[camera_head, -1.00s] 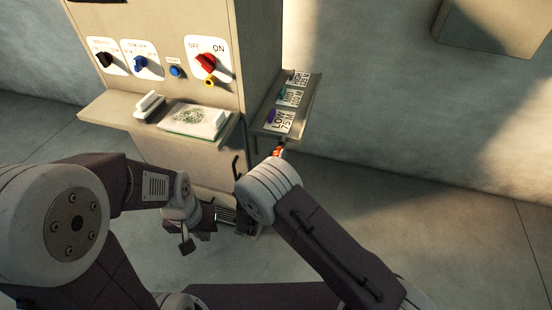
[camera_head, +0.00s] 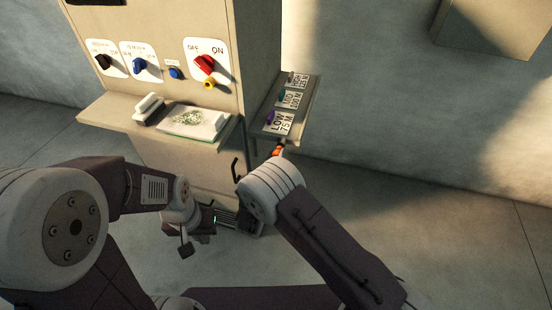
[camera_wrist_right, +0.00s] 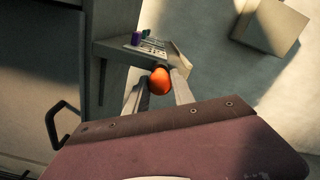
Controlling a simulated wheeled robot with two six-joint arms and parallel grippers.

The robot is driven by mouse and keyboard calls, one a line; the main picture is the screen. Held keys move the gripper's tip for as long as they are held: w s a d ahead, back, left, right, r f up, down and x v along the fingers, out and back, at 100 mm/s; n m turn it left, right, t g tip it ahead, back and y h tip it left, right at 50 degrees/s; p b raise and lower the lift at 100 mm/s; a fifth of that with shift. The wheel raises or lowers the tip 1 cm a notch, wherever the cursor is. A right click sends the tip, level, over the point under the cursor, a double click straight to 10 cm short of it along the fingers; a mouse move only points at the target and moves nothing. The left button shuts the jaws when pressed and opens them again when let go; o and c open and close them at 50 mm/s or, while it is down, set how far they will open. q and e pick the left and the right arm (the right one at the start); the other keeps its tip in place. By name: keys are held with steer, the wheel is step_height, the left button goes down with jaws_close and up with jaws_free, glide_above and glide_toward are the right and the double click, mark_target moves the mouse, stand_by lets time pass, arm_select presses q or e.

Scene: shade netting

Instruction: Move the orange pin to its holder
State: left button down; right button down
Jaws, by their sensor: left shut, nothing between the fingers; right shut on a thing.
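The orange pin (camera_head: 278,151) shows as a rounded orange end in the right wrist view (camera_wrist_right: 160,81). My right gripper (camera_wrist_right: 161,86) is shut on it, just in front of the side shelf's near edge. The side shelf (camera_head: 303,123) carries labels reading LOW 75 M, a middle one at 100 M and a far one at 125 M. A purple piece (camera_head: 270,117), a teal piece (camera_head: 281,95) and a grey piece (camera_head: 291,77) stand by these labels. Which spot is the orange pin's holder I cannot tell. My left gripper (camera_head: 212,220) is shut and empty, low before the cabinet.
The cabinet (camera_head: 160,22) has black, blue and red switches, a blue button and a yellow piece below the red switch. A dark handle (camera_head: 236,170) sticks out below. Floor to the right is clear.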

steer(key=shift+w+d, duration=0.15)
steer(key=shift+w, duration=0.3)
steer(key=c, duration=1)
jaws_free()
steer(key=v, duration=0.9)
steer(key=shift+b, duration=0.35)
steer(key=shift+r, duration=0.1)
